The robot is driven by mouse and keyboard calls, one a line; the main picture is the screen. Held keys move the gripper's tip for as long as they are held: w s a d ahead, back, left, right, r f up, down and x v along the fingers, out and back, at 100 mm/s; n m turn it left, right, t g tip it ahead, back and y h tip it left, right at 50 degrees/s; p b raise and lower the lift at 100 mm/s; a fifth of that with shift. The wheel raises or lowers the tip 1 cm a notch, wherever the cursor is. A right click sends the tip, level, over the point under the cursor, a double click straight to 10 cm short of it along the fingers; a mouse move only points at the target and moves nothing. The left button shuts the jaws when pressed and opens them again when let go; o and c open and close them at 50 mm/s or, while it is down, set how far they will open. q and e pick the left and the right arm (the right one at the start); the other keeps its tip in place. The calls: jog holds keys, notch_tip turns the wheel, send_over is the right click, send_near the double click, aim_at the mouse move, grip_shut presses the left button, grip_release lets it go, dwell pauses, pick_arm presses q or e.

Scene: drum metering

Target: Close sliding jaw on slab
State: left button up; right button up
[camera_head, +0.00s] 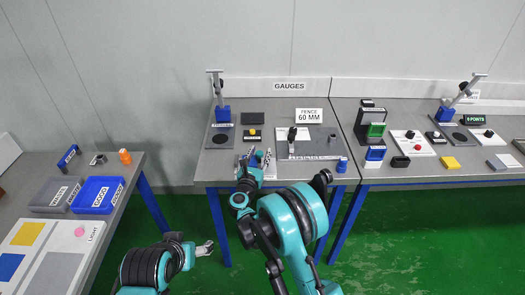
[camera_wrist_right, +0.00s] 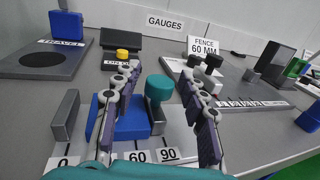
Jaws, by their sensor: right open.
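In the wrist view, the blue slab (camera_wrist_right: 116,128) lies in a gauge with a scale marked 0, 60 and 90. A grey fixed jaw (camera_wrist_right: 65,115) stands left of the slab, with a gap. The grey sliding jaw (camera_wrist_right: 156,121), with a teal knob (camera_wrist_right: 159,88), stands at the slab's right side; whether they touch is unclear. My right gripper (camera_wrist_right: 160,68) is open, one finger on each side of the knob; its left finger covers part of the slab. In the head view, my right gripper (camera_head: 252,160) is over the gauges table's front left. My left gripper (camera_head: 205,248) is low, off the tables.
The gauges table (camera_head: 215,168) also holds a fence plate (camera_head: 310,153) with a black knob, a yellow button (camera_head: 252,132), a blue stand (camera_head: 222,115) and a blue cylinder (camera_head: 342,165). Green floor lies between tables.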

jog(key=shift+b+x, duration=0.35)
jog(key=shift+x, duration=1.5)
jog(key=shift+c, duration=0.4)
jog(key=c, duration=0.8)
